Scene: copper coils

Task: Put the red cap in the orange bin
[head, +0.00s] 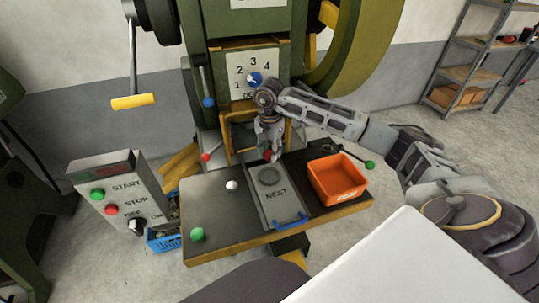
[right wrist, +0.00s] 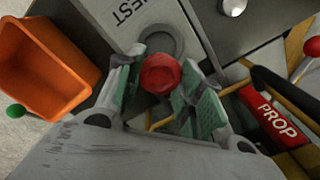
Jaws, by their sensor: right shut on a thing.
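The red cap (right wrist: 160,74) is between the green-padded fingers of my right gripper (right wrist: 158,90), which is shut on it. In the head view my right gripper (head: 269,140) points down over the back of the NEST plate, with a bit of the red cap (head: 268,155) showing at its tips. The orange bin (head: 337,179) stands on the table to the right of the NEST plate. It also shows at the left of the right wrist view (right wrist: 42,68), and it looks empty. My left gripper is not in view.
The NEST plate (head: 277,206) has a blue handle (head: 290,221) at its front. A green machine (head: 243,25) rises behind. White (head: 231,185) and green (head: 197,234) knobs stand on the table at left.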

